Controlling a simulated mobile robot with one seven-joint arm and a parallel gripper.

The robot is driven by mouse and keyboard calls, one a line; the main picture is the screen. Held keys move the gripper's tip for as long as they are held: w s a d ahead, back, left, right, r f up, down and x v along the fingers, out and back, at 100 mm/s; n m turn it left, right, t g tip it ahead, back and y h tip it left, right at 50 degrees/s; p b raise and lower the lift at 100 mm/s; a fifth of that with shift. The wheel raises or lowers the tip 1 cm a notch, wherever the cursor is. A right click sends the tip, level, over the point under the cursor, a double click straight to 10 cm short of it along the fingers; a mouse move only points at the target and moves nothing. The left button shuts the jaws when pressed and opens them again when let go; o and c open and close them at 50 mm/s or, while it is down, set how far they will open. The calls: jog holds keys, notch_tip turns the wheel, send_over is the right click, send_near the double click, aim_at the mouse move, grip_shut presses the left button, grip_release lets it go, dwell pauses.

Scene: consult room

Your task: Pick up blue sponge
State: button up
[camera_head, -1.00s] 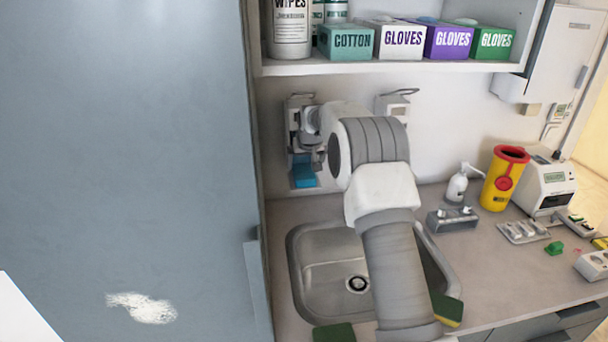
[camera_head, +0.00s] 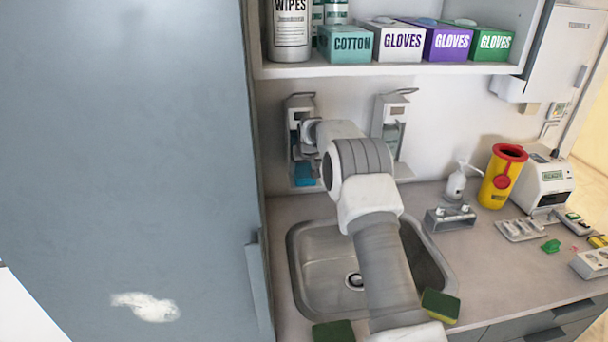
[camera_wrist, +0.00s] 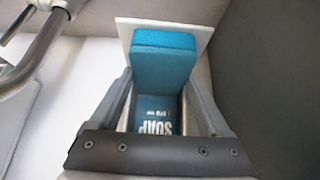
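A blue block that looks like the blue sponge (camera_head: 304,175) is low at the left wall dispenser in the head view, partly hidden by my gripper (camera_head: 308,150). In the wrist view the blue sponge (camera_wrist: 164,48) stands against a white plate, at the far end of my gripper (camera_wrist: 161,78). The fingers are spread, one along each side of it. Whether they touch it cannot be told. A blue surface lettered SOAP (camera_wrist: 155,125) shows nearer the palm between them.
The left dispenser (camera_head: 300,102) hangs close to the tall grey cabinet (camera_head: 120,150). A second dispenser (camera_head: 392,110) hangs to its right. The shelf (camera_head: 400,69) is above. The sink (camera_head: 310,265) and two green-and-yellow sponges (camera_head: 440,305) (camera_head: 334,331) are below.

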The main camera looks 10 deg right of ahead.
aim_at(305, 172)
jog(key=c, duration=0.7)
jog(key=shift+r, duration=0.1)
jog(key=shift+c, duration=0.2)
jog(key=shift+s+r+b, duration=0.15)
jog(key=shift+r+b, duration=0.05)
jog(key=shift+b, duration=0.2)
notch_tip(305, 172, up, 6)
jog(key=shift+f+b, duration=0.1)
jog(key=shift+b, duration=0.5)
jog(key=shift+s+r, duration=0.2)
jog(key=shift+r, duration=0.15)
jog(key=s+b, duration=0.6)
jog(key=s, duration=1.3)
jog(key=shift+s+d, duration=0.15)
jog(key=shift+d, duration=0.25)
